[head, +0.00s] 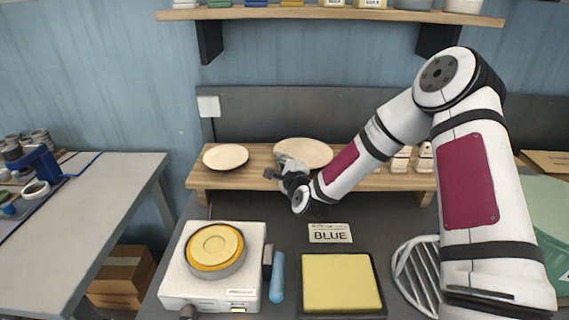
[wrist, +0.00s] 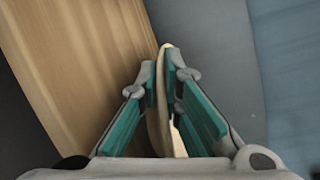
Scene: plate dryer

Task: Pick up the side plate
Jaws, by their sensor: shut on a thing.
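Two pale cream plates show at the wooden riser in the head view: a smaller-looking left plate (head: 226,157) and a larger-looking right plate (head: 305,152). I cannot tell for sure from looks which is called the side plate. My gripper (head: 278,168) is at the left lower edge of the right plate, above the riser. In the wrist view the gripper (wrist: 166,68) is shut on a thin cream plate (wrist: 163,105), seen edge-on between the teal-padded fingers. Whether the held plate still touches the riser is unclear.
The wooden riser (head: 240,182) runs along the back of the dark counter. A white appliance with a yellow disc (head: 214,248), a blue-handled tool (head: 277,277), a yellow pad (head: 341,282), a BLUE sign (head: 330,233) and a wire rack (head: 415,270) stand in front. A shelf (head: 290,12) hangs above.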

